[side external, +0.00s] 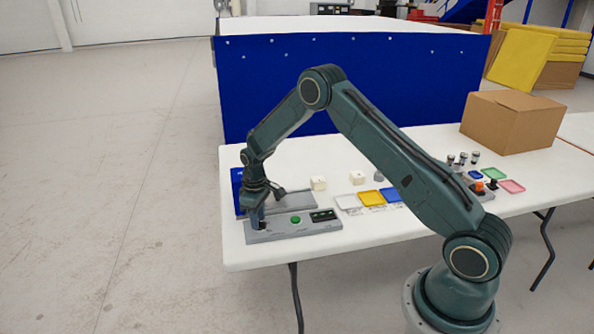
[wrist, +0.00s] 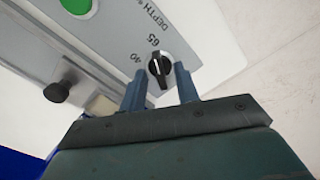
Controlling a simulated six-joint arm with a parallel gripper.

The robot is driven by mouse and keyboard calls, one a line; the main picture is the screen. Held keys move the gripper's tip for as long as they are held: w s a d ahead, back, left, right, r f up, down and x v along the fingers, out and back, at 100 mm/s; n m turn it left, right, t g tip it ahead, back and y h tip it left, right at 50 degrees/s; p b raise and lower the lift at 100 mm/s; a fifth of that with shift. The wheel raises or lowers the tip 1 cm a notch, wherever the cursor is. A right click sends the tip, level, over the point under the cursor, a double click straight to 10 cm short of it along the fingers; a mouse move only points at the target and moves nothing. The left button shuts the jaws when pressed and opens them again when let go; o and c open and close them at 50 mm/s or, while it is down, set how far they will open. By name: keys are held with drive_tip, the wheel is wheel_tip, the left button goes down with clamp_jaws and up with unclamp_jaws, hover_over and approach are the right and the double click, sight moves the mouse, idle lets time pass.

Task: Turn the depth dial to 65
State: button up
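The depth dial (wrist: 158,69) is a small round black knob with a light pointer bar, on a grey panel (wrist: 105,45). "40" and "65" are printed beside it, with "DEPTH" further up. The bar lies roughly in line with the 65, but its exact setting is hard to read. My gripper (wrist: 160,80) is open, with one finger on each side of the dial and gaps visible between. Whether the tips reach down to the dial's height is unclear. In the side external view my gripper (side external: 259,222) is low over the panel's left end and hides the dial.
Behind lie a grey plate (side external: 295,199), white blocks (side external: 318,183), and white, yellow and blue trays (side external: 370,198). A cardboard box (side external: 512,122) stands at the back right.

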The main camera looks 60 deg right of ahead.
idle(0.3)
wheel_tip(320, 180, up, 14)
idle(0.8)
drive_tip(key=s+a+r+m+t, duration=0.1)
drive_tip(key=s+a+r, duration=0.2)
drive_tip(key=s+r, duration=0.55)
drive_tip(key=s+a+r+t, duration=0.2)
drive_tip(key=s+a+r, duration=0.2)
drive_tip(key=s+r, duration=0.45)
drive_tip(key=s+a+r+m+t, duration=0.1)
drive_tip(key=s+a, duration=0.1)
drive_tip(key=s, duration=0.7)
drive_tip(key=s+a+t, duration=0.1)
drive_tip(key=s, duration=0.8)
drive_tip(key=shift+s+a+r+m+t, duration=0.2)
drive_tip(key=shift+a+r+m+t, duration=0.1)
drive_tip(key=shift+a+r+m, duration=0.1)
